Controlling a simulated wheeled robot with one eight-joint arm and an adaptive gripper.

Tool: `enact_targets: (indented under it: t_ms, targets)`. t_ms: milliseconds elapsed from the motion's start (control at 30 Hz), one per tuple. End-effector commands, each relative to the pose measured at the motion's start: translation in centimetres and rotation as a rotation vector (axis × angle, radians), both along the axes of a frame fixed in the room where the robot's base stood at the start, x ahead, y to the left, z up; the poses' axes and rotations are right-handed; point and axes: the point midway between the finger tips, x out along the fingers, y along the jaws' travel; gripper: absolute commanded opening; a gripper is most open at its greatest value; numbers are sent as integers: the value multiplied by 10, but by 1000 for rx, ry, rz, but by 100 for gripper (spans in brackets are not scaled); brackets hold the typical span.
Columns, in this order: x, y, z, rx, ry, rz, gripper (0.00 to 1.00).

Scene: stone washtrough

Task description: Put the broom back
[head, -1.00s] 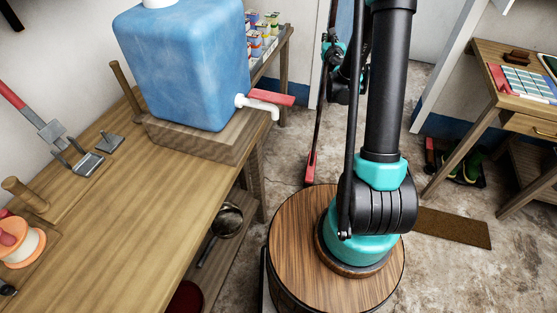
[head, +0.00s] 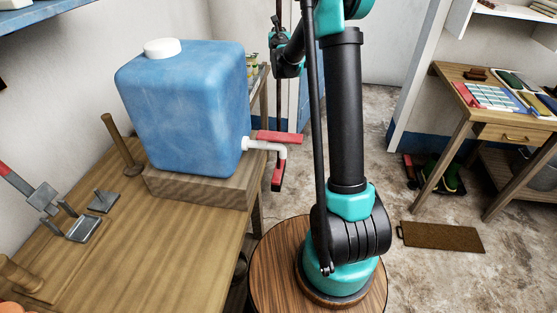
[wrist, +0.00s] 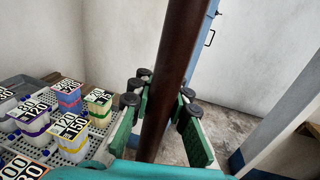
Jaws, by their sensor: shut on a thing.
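The broom has a dark reddish-brown handle (wrist: 176,70) and a red head (head: 278,180). In the wrist view the handle runs upright, slightly tilted, between the green finger pads of my gripper (wrist: 160,112), which is shut on it. In the head view my gripper (head: 284,62) holds the broom beyond the blue water tank (head: 185,105). The head hangs low behind the tank's white tap (head: 270,147); I cannot tell whether it touches the floor. No holder for the broom is clearly visible.
A wooden bench (head: 150,245) carries the tank at left. Lidded tubs (wrist: 68,132) on a perforated tray stand left of the gripper. A blue door (wrist: 203,45) is behind the handle.

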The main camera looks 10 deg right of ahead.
Motion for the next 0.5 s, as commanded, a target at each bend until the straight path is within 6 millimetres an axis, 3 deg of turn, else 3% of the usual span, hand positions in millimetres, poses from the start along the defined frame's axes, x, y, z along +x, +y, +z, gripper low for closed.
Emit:
enact_targets:
  t_ms: [133,233,500]
  targets:
    - [2,0,2,0,0,-2,0]
    - [2,1,-9,0,0,-2,0]
    - [2,1,-67,0,0,-2,0]
